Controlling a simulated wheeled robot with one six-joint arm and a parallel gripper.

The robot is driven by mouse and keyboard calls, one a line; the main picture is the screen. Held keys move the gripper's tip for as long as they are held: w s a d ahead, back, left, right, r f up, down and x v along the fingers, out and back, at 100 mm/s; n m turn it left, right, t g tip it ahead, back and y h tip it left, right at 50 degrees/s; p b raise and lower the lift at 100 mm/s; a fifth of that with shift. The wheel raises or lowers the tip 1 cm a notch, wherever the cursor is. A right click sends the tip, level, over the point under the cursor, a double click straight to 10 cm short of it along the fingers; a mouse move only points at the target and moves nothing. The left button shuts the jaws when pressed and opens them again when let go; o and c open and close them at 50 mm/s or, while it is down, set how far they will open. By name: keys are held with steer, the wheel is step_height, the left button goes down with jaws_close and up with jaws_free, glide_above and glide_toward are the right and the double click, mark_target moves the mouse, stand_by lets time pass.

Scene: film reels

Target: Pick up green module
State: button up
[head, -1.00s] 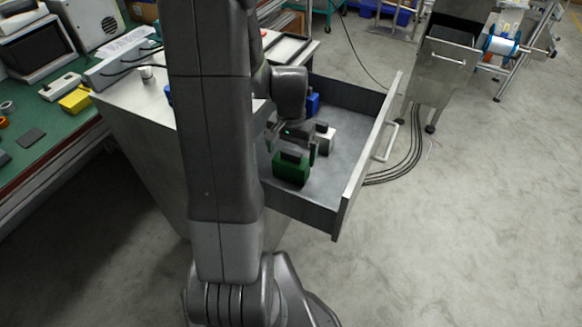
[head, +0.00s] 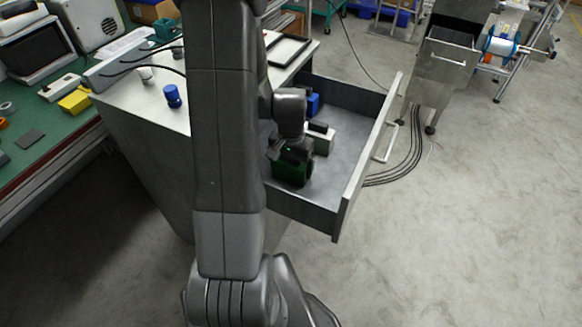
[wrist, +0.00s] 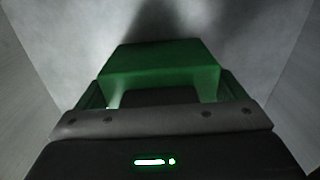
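The green module (head: 291,174) is a green block with a dark grip on top. It sits in the open grey drawer (head: 345,93), near the front left of the drawer floor. My gripper (head: 292,157) is low over it and hides its top in the head view. In the wrist view the green module (wrist: 155,60) lies straight ahead, its dark grip (wrist: 160,97) between my two fingers. Bright gaps show on both sides of the grip, so my gripper (wrist: 160,93) looks open and apart from it.
A white module (head: 321,141) stands close behind the green one, and a blue module (head: 313,103) is farther back in the drawer. The drawer walls surround them. A blue knobbed piece (head: 172,96) stands on the cabinet top. The drawer's right side is clear.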

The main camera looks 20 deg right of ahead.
steer(key=shift+c, duration=1.4)
steer(key=shift+r, duration=0.15)
